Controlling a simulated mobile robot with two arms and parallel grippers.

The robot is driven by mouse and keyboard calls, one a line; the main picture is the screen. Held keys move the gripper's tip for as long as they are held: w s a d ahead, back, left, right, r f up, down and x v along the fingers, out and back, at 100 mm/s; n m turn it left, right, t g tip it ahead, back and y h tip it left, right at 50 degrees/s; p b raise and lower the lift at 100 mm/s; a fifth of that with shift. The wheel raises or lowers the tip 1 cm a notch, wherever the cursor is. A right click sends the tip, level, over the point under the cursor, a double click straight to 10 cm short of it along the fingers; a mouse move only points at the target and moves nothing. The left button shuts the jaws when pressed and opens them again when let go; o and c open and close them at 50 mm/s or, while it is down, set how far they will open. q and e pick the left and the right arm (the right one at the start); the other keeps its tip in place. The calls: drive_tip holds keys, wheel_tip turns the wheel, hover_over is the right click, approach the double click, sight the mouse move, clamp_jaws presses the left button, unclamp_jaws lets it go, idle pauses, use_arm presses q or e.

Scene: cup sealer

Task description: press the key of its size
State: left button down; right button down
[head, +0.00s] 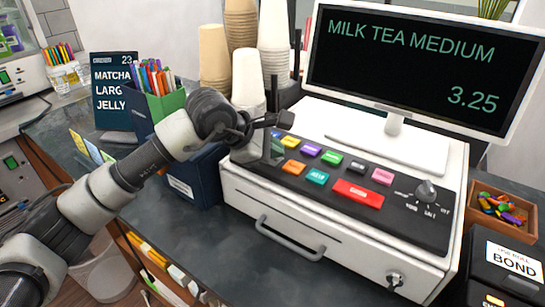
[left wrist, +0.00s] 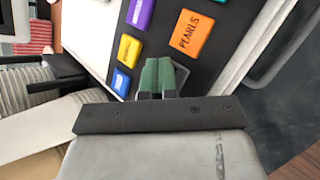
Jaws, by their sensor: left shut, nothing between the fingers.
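The monitor (head: 420,60) reads "MILK TEA MEDIUM" and 3.25. The register's black key panel (head: 340,200) carries yellow (head: 290,141), purple (head: 311,150), green (head: 332,158), pink (head: 382,176), orange (head: 293,167), teal (head: 317,176) and red (head: 358,193) keys. My left gripper (head: 284,120) is shut and empty at the panel's left end. In the left wrist view its fingers (left wrist: 160,92) are over a green key (left wrist: 157,70), partly hidden. An orange PEARLS key (left wrist: 190,33) and a blue key (left wrist: 120,82) lie near it. Contact is unclear. My right gripper is out of view.
A dark sign (head: 113,85) reads MATCHA, LARG, JELLY, its edge hidden. Stacked cups (head: 214,55) stand behind my left arm. A green pen holder (head: 166,102) is at left. A wooden tray (head: 500,212) and a BOND box (head: 512,262) stand right.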

sight(272, 160)
use_arm(q)
drive_tip(key=shift+r, duration=0.8)
drive_tip(key=shift+r, duration=0.1)
drive_tip(key=shift+r+p, duration=1.1)
drive_tip(key=shift+r, duration=1.35)
drive_tip(key=shift+a+f, duration=0.1)
